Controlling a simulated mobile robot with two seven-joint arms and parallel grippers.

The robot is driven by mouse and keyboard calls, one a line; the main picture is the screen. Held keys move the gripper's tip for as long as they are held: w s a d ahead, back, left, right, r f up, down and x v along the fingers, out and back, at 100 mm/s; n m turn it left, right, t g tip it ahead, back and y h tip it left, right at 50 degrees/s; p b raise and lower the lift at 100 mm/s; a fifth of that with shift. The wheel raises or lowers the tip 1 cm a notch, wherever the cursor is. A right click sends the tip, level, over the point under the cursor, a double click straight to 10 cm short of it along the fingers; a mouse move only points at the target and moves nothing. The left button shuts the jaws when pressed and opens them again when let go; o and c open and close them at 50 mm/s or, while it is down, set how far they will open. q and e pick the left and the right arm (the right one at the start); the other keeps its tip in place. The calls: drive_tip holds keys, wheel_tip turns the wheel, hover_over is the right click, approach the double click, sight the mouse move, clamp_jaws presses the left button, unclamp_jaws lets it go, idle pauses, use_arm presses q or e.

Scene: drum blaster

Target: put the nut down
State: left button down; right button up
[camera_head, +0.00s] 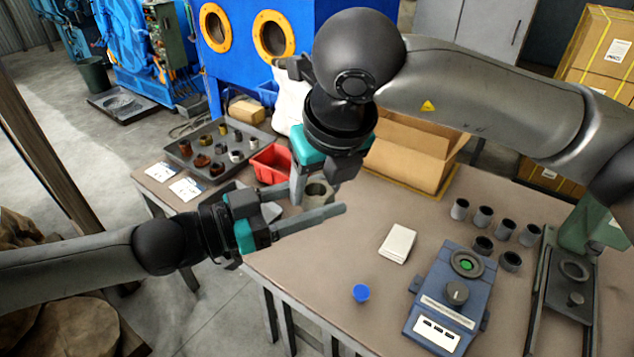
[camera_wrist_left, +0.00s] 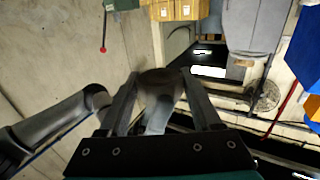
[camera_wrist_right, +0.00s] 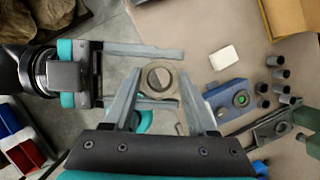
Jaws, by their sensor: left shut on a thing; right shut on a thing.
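A grey nut (camera_head: 314,201) with a round hole is held above the table's (camera_head: 385,285) left part. My left gripper (camera_head: 310,212) reaches in from the left with its fingers on two sides of the nut. My right gripper (camera_head: 318,185) comes from above and is also shut on it. In the right wrist view the nut (camera_wrist_right: 146,80) sits between the right fingertips, with the left gripper's fingers crossing beside it. In the left wrist view it shows as a dark, blurred shape (camera_wrist_left: 160,88) between the fingers.
A dark tray (camera_head: 185,150) of small parts and a red bin (camera_head: 270,164) stand behind. A blue device (camera_head: 440,310), white pad (camera_head: 398,243), blue cap (camera_head: 361,293) and several grey cups (camera_head: 484,217) stand right. An open cardboard box (camera_head: 410,165) is at the back. The front-left tabletop is clear.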

clamp_jaws()
use_arm(q)
unclamp_jaws()
